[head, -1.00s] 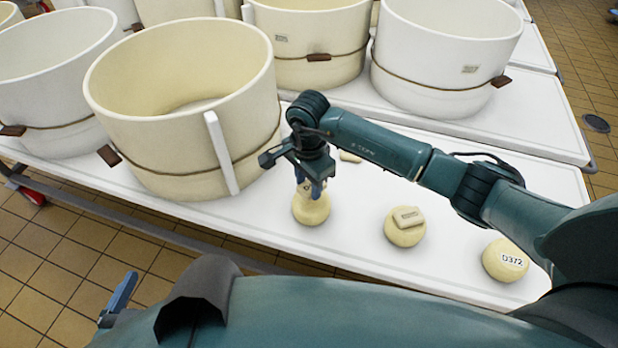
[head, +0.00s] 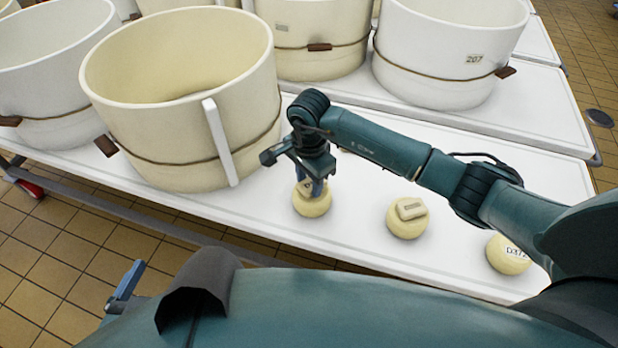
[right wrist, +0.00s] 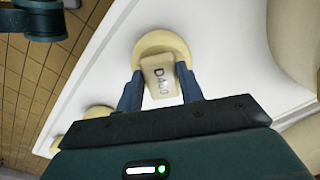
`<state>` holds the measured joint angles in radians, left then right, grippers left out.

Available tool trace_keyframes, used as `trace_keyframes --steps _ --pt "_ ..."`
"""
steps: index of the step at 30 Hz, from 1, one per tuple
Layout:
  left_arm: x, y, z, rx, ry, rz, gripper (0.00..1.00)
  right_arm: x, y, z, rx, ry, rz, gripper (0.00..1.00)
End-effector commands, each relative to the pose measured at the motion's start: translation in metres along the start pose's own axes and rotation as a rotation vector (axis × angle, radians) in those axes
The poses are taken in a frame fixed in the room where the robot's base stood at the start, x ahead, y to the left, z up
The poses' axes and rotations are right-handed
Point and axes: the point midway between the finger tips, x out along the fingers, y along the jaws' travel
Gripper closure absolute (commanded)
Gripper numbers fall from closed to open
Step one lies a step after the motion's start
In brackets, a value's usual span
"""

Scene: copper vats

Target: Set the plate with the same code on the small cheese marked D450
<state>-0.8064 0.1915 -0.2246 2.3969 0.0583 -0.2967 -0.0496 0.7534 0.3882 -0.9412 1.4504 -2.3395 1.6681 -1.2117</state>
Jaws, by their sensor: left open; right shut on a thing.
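My right gripper (head: 314,186) is shut on a small pale plate (right wrist: 160,77) with a dark code. The code starts with D4, but its end is blurred. The plate is at the top of the leftmost small round cheese (head: 312,204), which also shows behind it in the right wrist view (right wrist: 165,42). I cannot tell whether plate and cheese touch. Any mark on this cheese is hidden. The middle cheese (head: 406,226) bears another plate (head: 411,209). The right cheese (head: 506,262) is marked D372. My left gripper (head: 125,286) is open and empty, off the table's near side.
A large cream vat (head: 185,120) stands left of the leftmost cheese, close to my right gripper. A white vat (head: 440,55) marked 207 stands behind. A pale piece, partly hidden, lies behind my right wrist. The white table (head: 365,245) is clear between the cheeses.

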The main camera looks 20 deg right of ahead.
Motion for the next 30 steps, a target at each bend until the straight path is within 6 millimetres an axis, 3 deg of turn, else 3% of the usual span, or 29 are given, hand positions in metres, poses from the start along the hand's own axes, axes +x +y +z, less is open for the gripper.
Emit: trace_keyframes --steps 30 --pt "0.002 0.000 0.010 -0.002 -0.002 0.000 0.00 0.012 0.000 0.000 0.000 0.001 0.000 0.85"
